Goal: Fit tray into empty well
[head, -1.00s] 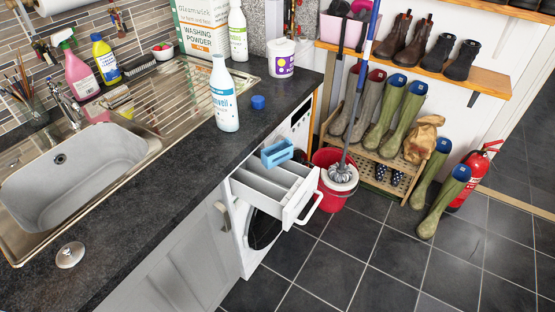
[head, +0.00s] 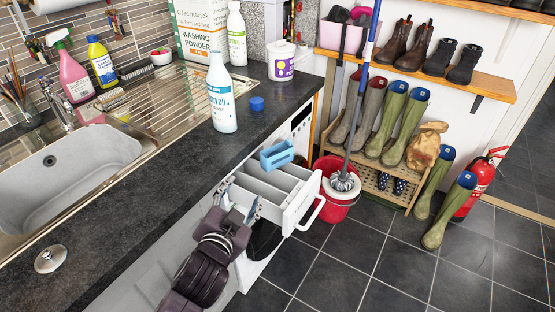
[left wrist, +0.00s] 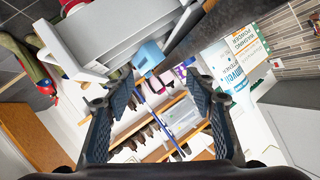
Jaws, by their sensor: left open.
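The small light-blue tray (head: 277,154) sits at the far end of the pulled-out white detergent drawer (head: 311,186), level with or above its rim; I cannot tell whether it is seated in a compartment. Long open compartments show in the drawer in front of it. My left gripper (head: 240,203) is open and empty beside the drawer's near left side, apart from the tray. In the left wrist view the blue tray (left wrist: 148,55) shows beyond the spread fingers (left wrist: 158,92), near the drawer (left wrist: 110,42). My right gripper is not in view.
The dark worktop (head: 160,175) edge runs just left of the drawer. On it stand a white bottle (head: 222,100) and a loose blue cap (head: 257,104). A red mop bucket (head: 335,205) stands close right of the drawer. Floor is clear in front.

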